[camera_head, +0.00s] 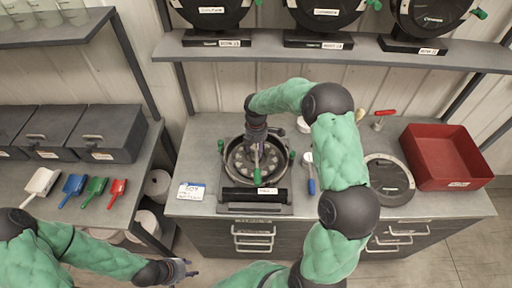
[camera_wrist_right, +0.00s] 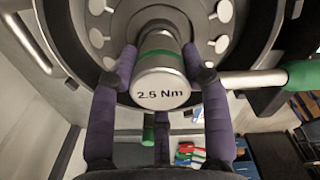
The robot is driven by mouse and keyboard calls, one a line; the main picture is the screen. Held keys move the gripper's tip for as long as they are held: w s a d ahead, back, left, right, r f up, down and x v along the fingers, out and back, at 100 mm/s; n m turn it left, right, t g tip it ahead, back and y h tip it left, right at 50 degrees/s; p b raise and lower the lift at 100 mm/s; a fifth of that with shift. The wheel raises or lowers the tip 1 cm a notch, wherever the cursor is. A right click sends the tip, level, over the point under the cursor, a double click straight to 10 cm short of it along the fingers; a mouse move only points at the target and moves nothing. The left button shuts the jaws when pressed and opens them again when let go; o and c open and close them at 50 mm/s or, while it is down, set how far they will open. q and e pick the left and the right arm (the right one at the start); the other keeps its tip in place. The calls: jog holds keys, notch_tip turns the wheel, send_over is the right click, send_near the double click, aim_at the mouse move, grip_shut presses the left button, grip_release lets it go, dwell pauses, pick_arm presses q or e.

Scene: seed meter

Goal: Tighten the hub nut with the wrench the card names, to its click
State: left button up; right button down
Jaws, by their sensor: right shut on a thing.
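The seed meter (camera_head: 240,172) sits open on the bench, a round dark housing with a disc inside. My right gripper (camera_head: 258,135) is over its middle, pointing down. In the right wrist view the right gripper (camera_wrist_right: 160,75) is shut on the wrench (camera_wrist_right: 162,88), a metal cylinder marked "2.5 Nm" with a green band and a side bar ending in a green grip (camera_wrist_right: 302,75). The wrench lines up with the hub; the hub nut is hidden behind it. The card (camera_head: 191,192) lies left of the meter, its small print unclear. My left gripper (camera_head: 180,272) is open and empty, low in front.
A blue-handled tool (camera_head: 311,186) and a round dark cover (camera_head: 388,180) lie right of the meter. A red-handled tool (camera_head: 384,113) lies behind, and a red bin (camera_head: 441,158) stands at the right. The shelf (camera_head: 350,52) above holds more meters. Scoops lie on the left bench.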

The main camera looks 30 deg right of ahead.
jog(key=shift+f+b, duration=0.35)
jog(key=shift+f, duration=0.25)
dwell(0.9)
grip_release()
jog(key=shift+f, duration=0.1)
dwell(0.3)
jog(key=shift+r+p, duration=2.05)
jog(key=shift+r, duration=1.05)
